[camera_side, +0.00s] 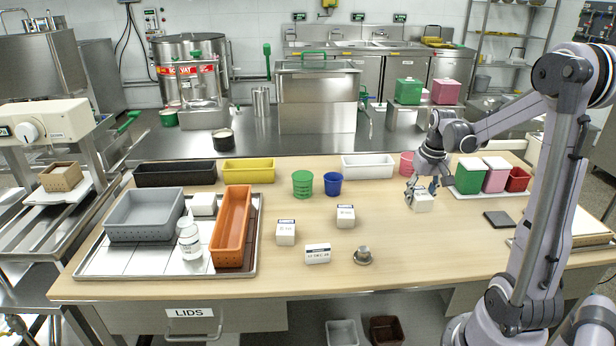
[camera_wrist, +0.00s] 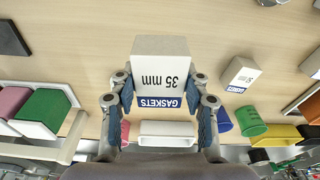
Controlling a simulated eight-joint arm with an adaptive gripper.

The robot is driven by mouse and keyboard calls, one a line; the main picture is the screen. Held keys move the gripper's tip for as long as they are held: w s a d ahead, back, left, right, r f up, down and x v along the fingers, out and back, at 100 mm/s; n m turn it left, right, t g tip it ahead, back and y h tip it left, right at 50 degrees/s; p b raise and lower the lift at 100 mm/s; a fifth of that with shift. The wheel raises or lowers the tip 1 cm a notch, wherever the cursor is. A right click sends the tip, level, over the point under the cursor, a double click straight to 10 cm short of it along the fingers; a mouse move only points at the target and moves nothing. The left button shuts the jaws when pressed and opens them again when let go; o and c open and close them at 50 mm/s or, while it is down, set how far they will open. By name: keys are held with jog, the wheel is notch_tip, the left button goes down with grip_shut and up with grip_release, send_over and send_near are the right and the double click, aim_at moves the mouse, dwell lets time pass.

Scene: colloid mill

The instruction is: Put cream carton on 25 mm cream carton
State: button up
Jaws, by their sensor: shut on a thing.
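My gripper (camera_side: 421,188) is shut on a cream carton (camera_side: 422,203) at the right of the table. In the wrist view the carton (camera_wrist: 165,68) sits between the fingers (camera_wrist: 162,106), and its label reads GASKETS 35 mm. I cannot tell whether its base touches the table. Two more cream cartons with blue-topped labels stand upright near the table's middle, a left one (camera_side: 286,233) and a right one (camera_side: 346,217). Their sizes are too small to read, so I cannot tell which is 25 mm. One such carton (camera_wrist: 239,75) also shows in the wrist view.
A date block (camera_side: 317,254) and a small metal cup (camera_side: 363,252) stand in front of the cartons. A green tub (camera_side: 302,184) and a blue cup (camera_side: 333,184) stand behind. Green and pink boxes (camera_side: 482,175) are behind right; a dark pad (camera_side: 498,219) lies right.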

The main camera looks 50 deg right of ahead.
jog(key=w+a+r+n, duration=0.2)
jog(key=w+a+n, duration=0.3)
jog(key=w, duration=0.6)
jog(key=n+y, duration=0.1)
jog(key=n, duration=0.2)
send_over(284, 226)
jog(key=s, duration=0.1)
notch_tip(284, 226, down, 4)
jog(key=shift+d+f, duration=0.15)
jog(key=shift+w+a+f, duration=0.15)
jog(key=shift+a+f, duration=0.1)
jog(key=shift+f, duration=1.9)
jog(key=shift+f, duration=0.1)
jog(key=o, duration=1.1)
jog(key=shift+o, duration=0.2)
